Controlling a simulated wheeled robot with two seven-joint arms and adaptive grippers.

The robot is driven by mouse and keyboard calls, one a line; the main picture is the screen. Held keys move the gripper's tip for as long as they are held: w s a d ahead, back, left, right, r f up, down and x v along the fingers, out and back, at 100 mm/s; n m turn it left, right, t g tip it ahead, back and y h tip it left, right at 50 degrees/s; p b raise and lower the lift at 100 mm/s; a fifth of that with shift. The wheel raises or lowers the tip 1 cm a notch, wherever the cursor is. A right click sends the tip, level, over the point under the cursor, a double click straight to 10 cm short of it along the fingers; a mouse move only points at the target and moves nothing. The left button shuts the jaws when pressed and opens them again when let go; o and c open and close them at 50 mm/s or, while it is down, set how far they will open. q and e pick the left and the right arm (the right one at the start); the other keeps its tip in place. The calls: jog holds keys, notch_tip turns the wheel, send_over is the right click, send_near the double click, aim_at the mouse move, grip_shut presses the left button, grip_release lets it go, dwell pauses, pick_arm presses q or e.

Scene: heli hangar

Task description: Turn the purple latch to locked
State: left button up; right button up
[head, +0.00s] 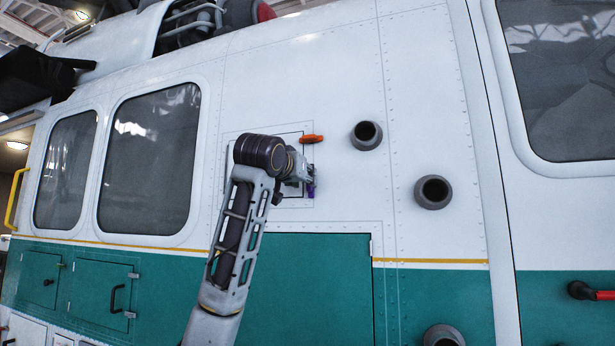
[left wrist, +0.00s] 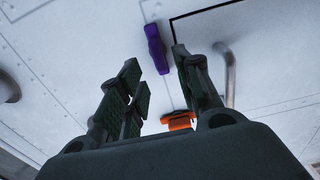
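The purple latch (head: 311,189) is on the white helicopter side, at the right edge of a small panel. In the head view it points roughly up and down and is partly hidden by my left gripper (head: 301,170). In the left wrist view the whole purple latch (left wrist: 155,48) shows beyond the fingertips, in line with the gap between them. My left gripper (left wrist: 157,66) is open and empty there, and the latch appears clear of both fingers. My right gripper is in neither view.
An orange latch (head: 312,139) lies crosswise above the purple one; it also shows low between the fingers in the left wrist view (left wrist: 178,121). A grey bar handle (left wrist: 229,75) is beside the latches. Two grey round ports (head: 367,135) (head: 433,191) stick out to the right.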

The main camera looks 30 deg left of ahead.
pick_arm(q)
jog(key=shift+p+x, duration=0.65)
jog(key=shift+x, duration=1.45)
jog(key=shift+c, duration=0.4)
grip_shut()
